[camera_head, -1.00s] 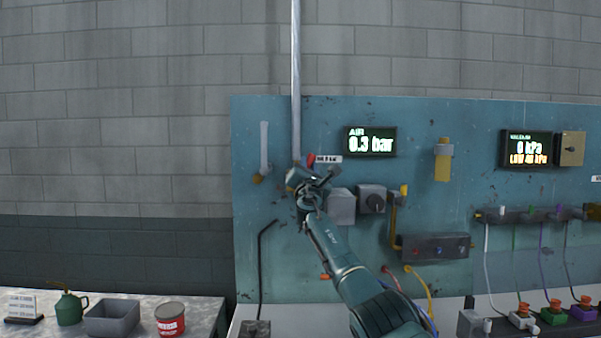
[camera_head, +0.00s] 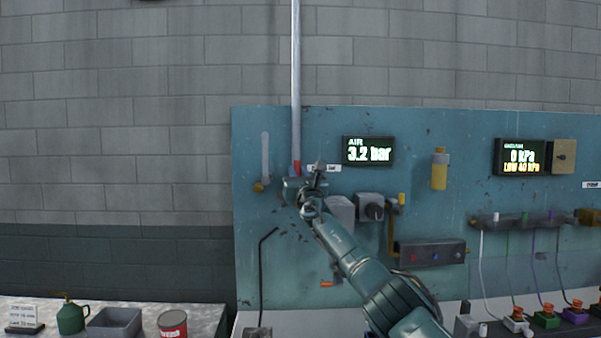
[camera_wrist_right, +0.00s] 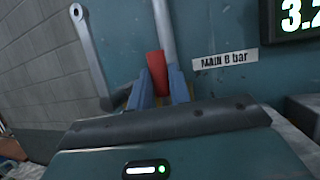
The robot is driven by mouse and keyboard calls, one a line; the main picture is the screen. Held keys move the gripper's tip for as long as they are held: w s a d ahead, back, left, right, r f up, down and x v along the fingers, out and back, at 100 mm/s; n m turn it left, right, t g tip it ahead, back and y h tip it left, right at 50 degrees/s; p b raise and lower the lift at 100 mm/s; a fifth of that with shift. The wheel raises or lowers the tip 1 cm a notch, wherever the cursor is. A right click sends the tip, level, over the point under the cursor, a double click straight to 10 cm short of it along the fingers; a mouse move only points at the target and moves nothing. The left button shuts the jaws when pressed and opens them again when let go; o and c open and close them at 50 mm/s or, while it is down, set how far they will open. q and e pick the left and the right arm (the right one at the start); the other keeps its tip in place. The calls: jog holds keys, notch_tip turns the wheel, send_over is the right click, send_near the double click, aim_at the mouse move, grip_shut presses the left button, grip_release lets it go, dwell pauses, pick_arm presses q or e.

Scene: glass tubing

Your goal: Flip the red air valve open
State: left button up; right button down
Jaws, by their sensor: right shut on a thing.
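The red air valve handle (camera_wrist_right: 157,72) shows in the right wrist view between the two blue fingers of my right gripper (camera_wrist_right: 160,95). The fingers are closed on it. In the head view only a small red bit of the handle (camera_head: 296,167) shows at the foot of the vertical pipe (camera_head: 296,80). My right gripper (camera_head: 298,185) covers the rest of the valve there. The air display (camera_head: 368,151) to the right reads 3.2 bar. My left gripper is not in view.
The blue panel (camera_head: 275,125) carries a grey box (camera_head: 341,209), a knob box (camera_head: 370,206) and a yellow cylinder (camera_head: 439,169) right of the valve. A grey lever (camera_wrist_right: 90,55) is left of the pipe. Below left, a bench holds a green can (camera_head: 71,318), grey tray (camera_head: 114,322) and red tin (camera_head: 172,323).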

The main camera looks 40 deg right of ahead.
jog(key=shift+r, duration=0.15)
jog(key=c, duration=1.6)
grip_release()
jog(key=shift+o, duration=0.2)
jog(key=shift+f, duration=0.25)
